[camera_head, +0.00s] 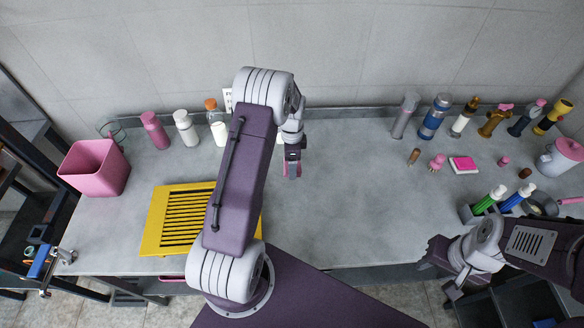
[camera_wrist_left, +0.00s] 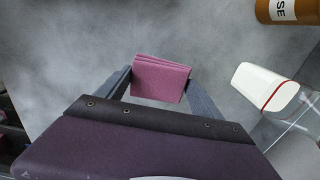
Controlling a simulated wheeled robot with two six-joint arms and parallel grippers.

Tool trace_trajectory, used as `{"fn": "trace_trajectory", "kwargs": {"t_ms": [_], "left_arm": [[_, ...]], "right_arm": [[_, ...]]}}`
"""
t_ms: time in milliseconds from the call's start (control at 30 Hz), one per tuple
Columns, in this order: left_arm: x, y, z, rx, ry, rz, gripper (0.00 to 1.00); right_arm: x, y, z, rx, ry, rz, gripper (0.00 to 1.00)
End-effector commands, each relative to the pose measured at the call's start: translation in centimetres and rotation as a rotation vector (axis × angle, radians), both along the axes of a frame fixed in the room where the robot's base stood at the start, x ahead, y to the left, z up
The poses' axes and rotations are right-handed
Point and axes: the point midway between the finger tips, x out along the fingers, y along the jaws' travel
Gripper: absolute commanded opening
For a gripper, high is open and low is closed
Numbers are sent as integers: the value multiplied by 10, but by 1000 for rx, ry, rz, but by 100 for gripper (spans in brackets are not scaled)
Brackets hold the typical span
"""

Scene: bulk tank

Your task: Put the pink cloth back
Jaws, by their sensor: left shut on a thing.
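My left gripper (camera_head: 293,158) is above the middle of the grey counter, shut on a folded pink cloth (camera_wrist_left: 161,79). In the left wrist view the cloth sits between the two fingers. In the head view only a small part of the cloth (camera_head: 292,171) shows below the fingers. My right gripper (camera_head: 443,272) is at the counter's front edge on the right, with its fingers apart and nothing between them.
A yellow slatted rack (camera_head: 153,222) and pink bin (camera_head: 94,168) stand left. Several bottles line the back. A bright pink pad (camera_head: 463,165) and small items lie right, near a bottle caddy (camera_head: 467,214). The counter's middle (camera_head: 350,215) is clear.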

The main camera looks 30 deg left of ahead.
Motion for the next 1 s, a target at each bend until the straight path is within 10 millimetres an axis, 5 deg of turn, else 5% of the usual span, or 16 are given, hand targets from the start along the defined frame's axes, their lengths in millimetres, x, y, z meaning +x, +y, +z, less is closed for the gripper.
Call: {"fn": "trace_trajectory", "kwargs": {"t_ms": [200, 567, 600, 667, 1000], "left_arm": [[-1, -1, -33, -1, 3, 0, 38], [0, -1, -39, -1, 1, 1, 38], [0, -1, -38, -1, 1, 1, 82], [0, -1, -38, -1, 1, 1, 98], [0, -1, -33, -1, 1, 1, 98]], "right_arm": [[0, 0, 4, 0, 0, 0, 36], [0, 0, 0, 0, 0, 0, 36], [0, 0, 1, 0, 0, 0, 36], [0, 0, 1, 0, 0, 0, 36], [0, 0, 4, 0, 0, 0, 36]]}}
